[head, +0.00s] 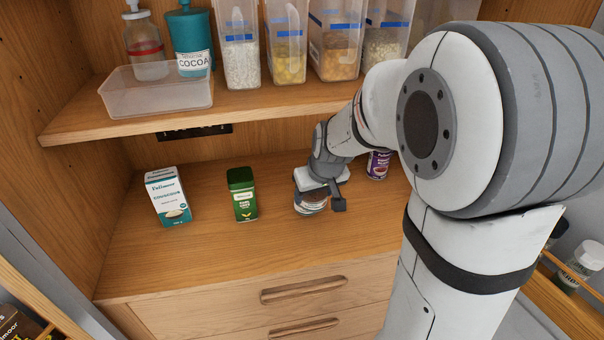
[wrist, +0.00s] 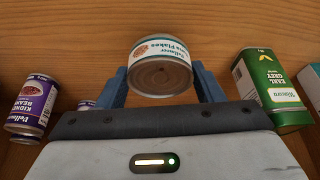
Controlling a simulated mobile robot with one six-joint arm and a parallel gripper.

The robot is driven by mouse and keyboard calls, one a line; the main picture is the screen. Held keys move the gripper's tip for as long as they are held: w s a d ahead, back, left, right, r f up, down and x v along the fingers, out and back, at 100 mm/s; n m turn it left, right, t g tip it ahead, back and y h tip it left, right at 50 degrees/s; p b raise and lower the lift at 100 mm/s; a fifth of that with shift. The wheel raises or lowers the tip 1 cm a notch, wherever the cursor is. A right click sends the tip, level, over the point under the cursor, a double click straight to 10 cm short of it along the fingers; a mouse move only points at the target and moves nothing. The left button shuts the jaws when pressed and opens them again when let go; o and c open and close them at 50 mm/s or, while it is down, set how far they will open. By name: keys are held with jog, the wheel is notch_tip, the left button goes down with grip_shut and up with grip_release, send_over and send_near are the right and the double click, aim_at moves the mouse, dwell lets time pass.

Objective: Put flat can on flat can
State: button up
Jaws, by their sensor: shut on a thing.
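I cannot tell whether the can touches the surface. A second flat can is not clearly visible; my gripper and the held can hide what is under them.
A green Earl Grey box (head: 242,194) and a white couscous box (head: 168,196) stand to the left. A purple kidney beans can (wrist: 33,105) stands on the other side, with another purple can (wrist: 87,104) partly hidden. A loaded shelf (head: 270,101) hangs above. The front of the surface is clear.

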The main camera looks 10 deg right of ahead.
jog(key=w, duration=0.2)
jog(key=w+p, duration=0.1)
jog(key=w, duration=0.1)
jog(key=shift+w+a+f, duration=0.1)
jog(key=shift+a+f, duration=0.25)
jog(key=shift+f, duration=0.4)
jog(key=shift+f, duration=0.15)
jog(key=shift+f, duration=0.1)
jog(key=o, duration=1)
